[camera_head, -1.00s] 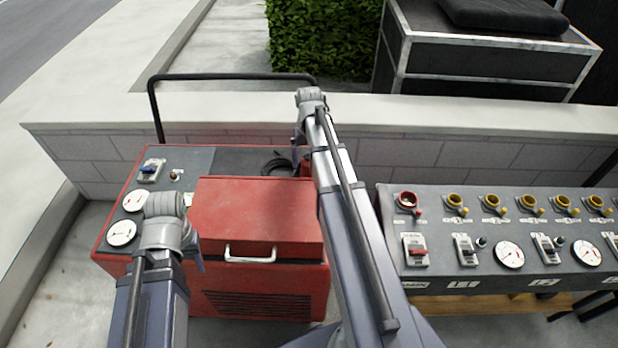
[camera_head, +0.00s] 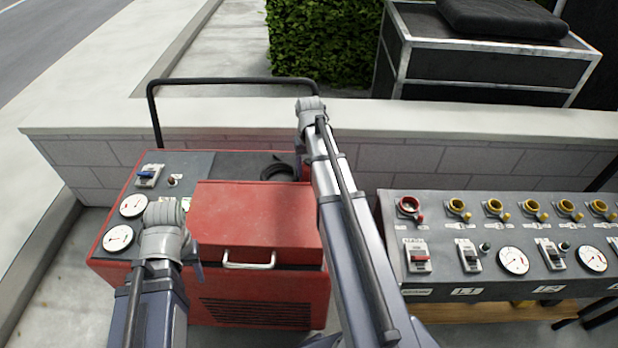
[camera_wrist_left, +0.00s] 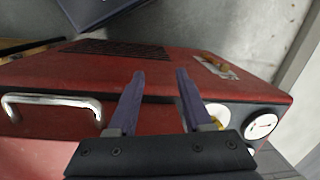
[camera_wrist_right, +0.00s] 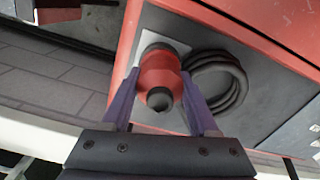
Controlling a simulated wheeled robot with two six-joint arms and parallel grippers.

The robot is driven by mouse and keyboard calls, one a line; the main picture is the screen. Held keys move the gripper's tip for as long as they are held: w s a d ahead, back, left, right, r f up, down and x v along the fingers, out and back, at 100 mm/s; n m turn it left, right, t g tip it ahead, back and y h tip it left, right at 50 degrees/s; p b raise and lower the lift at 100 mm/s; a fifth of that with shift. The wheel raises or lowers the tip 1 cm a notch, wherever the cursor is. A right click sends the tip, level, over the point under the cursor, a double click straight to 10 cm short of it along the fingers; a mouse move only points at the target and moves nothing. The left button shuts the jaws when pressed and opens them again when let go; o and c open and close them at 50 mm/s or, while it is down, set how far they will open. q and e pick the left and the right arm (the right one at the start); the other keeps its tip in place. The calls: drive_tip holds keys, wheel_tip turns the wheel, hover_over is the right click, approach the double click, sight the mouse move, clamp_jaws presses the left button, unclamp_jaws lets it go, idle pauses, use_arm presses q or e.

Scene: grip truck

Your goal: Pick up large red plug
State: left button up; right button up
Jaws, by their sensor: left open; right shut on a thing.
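The large red plug (camera_wrist_right: 160,72) has a dark round end and shows in the right wrist view, in front of a pale plate on the red generator. My right gripper (camera_wrist_right: 159,80) is shut on it, with one finger on each side. In the head view my right arm mostly hides the plug. I cannot tell whether the plug is still seated in its plate. My left gripper (camera_wrist_left: 160,74) is open and empty above the front part of the generator, which also shows in the head view (camera_head: 260,210).
A coiled black cable (camera_wrist_right: 218,82) lies beside the plug on the generator. A grey panel (camera_head: 440,275) with yellow and red sockets stands to the right. A low brick wall (camera_head: 450,155) runs behind, with a black handle rail (camera_head: 230,80) before it.

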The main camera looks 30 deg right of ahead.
clamp_jaws()
wheel_tip(320, 180, up, 10)
drive_tip(key=p, duration=1)
